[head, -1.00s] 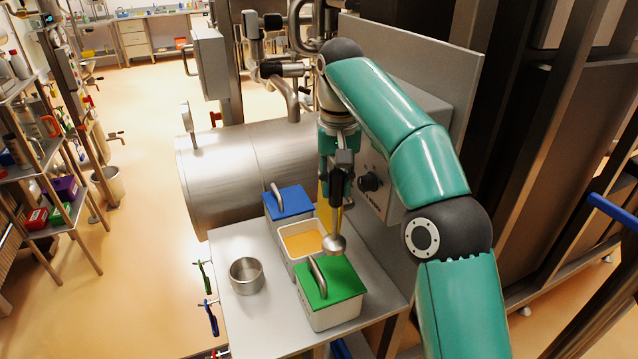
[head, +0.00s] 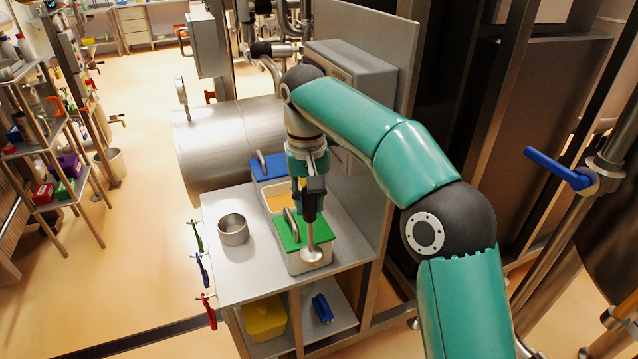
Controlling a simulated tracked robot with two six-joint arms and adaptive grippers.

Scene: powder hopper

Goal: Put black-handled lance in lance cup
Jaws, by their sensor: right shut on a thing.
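My right gripper (head: 304,188) points down above the work table and is shut on the black-handled lance. The lance's black handle (head: 315,190) is upright at the jaws. Its metal shaft runs down to a pale round disc (head: 312,256), which shows in front of the green-lidded box. I cannot tell whether the disc touches the box. An open steel cup (head: 233,232), which looks like the lance cup, stands upright on the table to the left of the lance. I see nothing in it. My left gripper is not in view.
The green-lidded box (head: 290,231), an open bin of yellow powder (head: 276,199) and a blue-lidded box (head: 270,167) stand in a row. Coloured clips hang at the table's left edge. A yellow container (head: 264,321) sits on the lower shelf. The table around the cup is clear.

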